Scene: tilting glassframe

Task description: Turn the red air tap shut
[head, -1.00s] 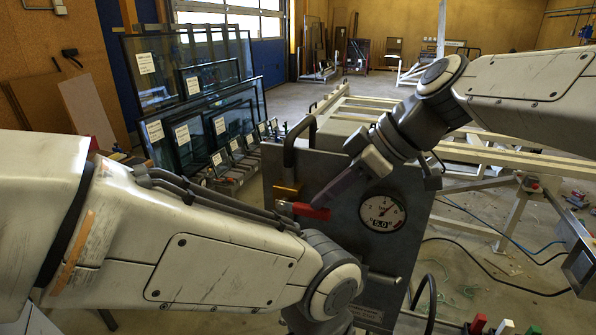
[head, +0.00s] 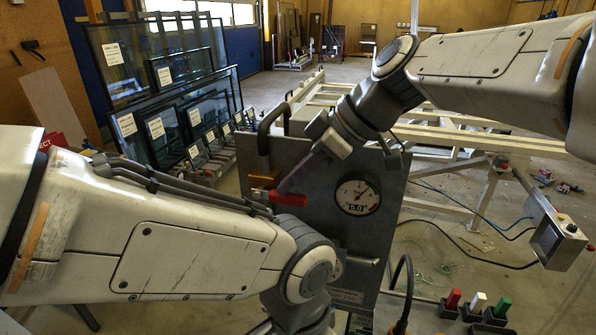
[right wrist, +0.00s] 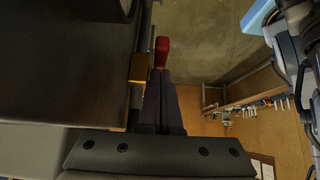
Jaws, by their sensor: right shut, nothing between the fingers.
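The red tap handle (head: 289,198) sticks out to the right from a brass tap body (head: 262,181) on a grey upright panel (head: 330,240). My right gripper (head: 284,187) is shut and empty, its fingertips pointing down-left at the handle's upper edge. In the right wrist view the shut fingers (right wrist: 160,78) end right by the red handle (right wrist: 162,50), with the brass body (right wrist: 140,67) beside them. I cannot tell whether they touch the handle. My left arm crosses the lower left, and its gripper is out of view.
A round pressure gauge (head: 357,197) sits just right of the tap. A black curved handle (head: 268,125) rises at the panel's top left. Red, white and green blocks (head: 477,304) stand at the lower right. Framed glass panes (head: 165,90) lean behind.

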